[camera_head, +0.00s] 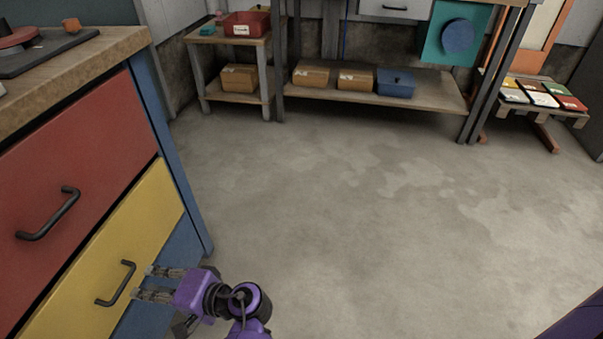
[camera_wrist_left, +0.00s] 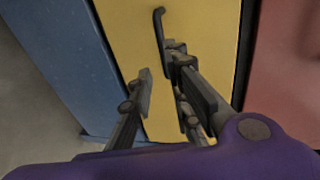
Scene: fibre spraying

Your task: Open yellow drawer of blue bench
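The blue bench (camera_head: 179,165) stands at the left, with a wooden top. Its yellow drawer (camera_head: 118,228) is shut, below a red drawer (camera_head: 80,170). The yellow drawer has a dark bar handle (camera_head: 118,284). My purple left gripper (camera_head: 150,282) is open, its fingers pointing at the yellow drawer just right of the handle. In the left wrist view the open fingers (camera_wrist_left: 160,78) are in front of the yellow drawer (camera_wrist_left: 205,35), with the handle (camera_wrist_left: 159,28) partly hidden behind a fingertip. I cannot tell whether they touch. My right gripper is not in view.
The red drawer has its own dark handle (camera_head: 48,214). A shelf bench (camera_head: 420,95) at the back holds cardboard boxes (camera_head: 311,75) and a blue box (camera_head: 396,83). A rack of coloured samples (camera_head: 543,93) stands at the right. The concrete floor (camera_head: 380,220) between is clear.

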